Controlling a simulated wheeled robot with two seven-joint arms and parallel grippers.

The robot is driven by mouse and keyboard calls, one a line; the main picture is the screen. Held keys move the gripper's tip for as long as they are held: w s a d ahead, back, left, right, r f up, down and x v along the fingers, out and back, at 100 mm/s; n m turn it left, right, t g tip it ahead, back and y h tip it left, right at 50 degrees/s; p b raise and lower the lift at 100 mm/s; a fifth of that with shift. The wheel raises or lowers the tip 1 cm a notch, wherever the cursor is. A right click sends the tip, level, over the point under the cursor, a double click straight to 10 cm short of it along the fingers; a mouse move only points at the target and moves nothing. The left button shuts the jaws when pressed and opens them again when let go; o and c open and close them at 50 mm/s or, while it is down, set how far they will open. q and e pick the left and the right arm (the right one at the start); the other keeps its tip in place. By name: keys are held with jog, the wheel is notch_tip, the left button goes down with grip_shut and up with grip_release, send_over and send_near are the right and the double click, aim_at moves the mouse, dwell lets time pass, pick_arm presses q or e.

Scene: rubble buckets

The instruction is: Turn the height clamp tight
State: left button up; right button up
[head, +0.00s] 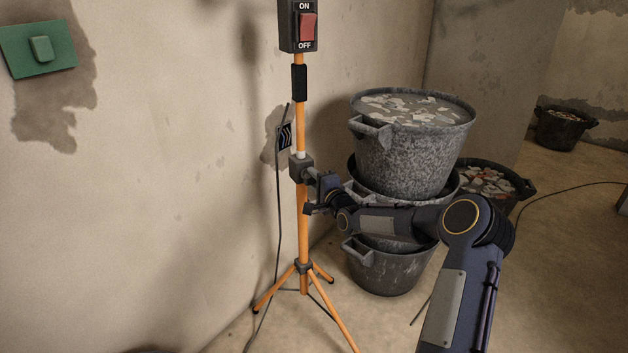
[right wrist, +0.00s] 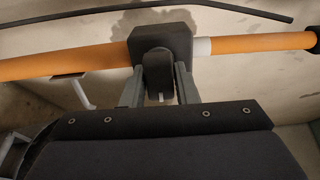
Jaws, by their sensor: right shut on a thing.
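The height clamp is a dark block (head: 300,168) around the orange pole (head: 303,225) of an upright tripod stand. My right gripper (head: 311,177) reaches it from the right, at the clamp's right side. In the right wrist view the clamp block (right wrist: 161,40) wraps the pole, and a dark knob (right wrist: 158,76) sticks out of it toward me. The two grey fingers of my right gripper (right wrist: 159,86) stand on either side of this knob and are shut on it. A white band (right wrist: 204,46) shows on the pole beside the clamp. My left gripper is not in view.
A switch box (head: 304,26) marked ON and OFF tops the stand. A black cable (head: 278,220) hangs beside the pole. Stacked grey buckets of rubble (head: 415,150) stand right behind my right arm. The wall is close on the left.

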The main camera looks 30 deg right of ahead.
jog(key=o, duration=0.9)
jog(key=s+p, duration=0.1)
jog(key=s, duration=0.6)
jog(key=shift+s+a, duration=0.15)
jog(key=shift+s, duration=0.25)
jog(key=s+a+r+n+g+y, duration=0.1)
jog(key=s+a+r+n+g, duration=0.3)
jog(key=s+a+n, duration=0.5)
jog(key=s+a+f+n+g+y, duration=0.2)
jog(key=s+a+n+g, duration=0.35)
jog(key=s, duration=0.85)
jog(key=s+a+f+n+g+y, duration=0.1)
jog(key=s+a+n+g, duration=0.15)
jog(key=s+a, duration=0.85)
jog(key=shift+y, duration=0.4)
jog(key=s+d+r+p, duration=0.1)
jog(key=r+p, duration=0.7)
jog(key=s+d+r+p, duration=0.1)
jog(key=r+p, duration=0.7)
jog(key=s+d+r+p, duration=0.1)
jog(key=s+r+p, duration=0.1)
jog(key=r+p, duration=0.6)
jog(key=shift+s+p, duration=0.1)
jog(key=shift+p, duration=0.2)
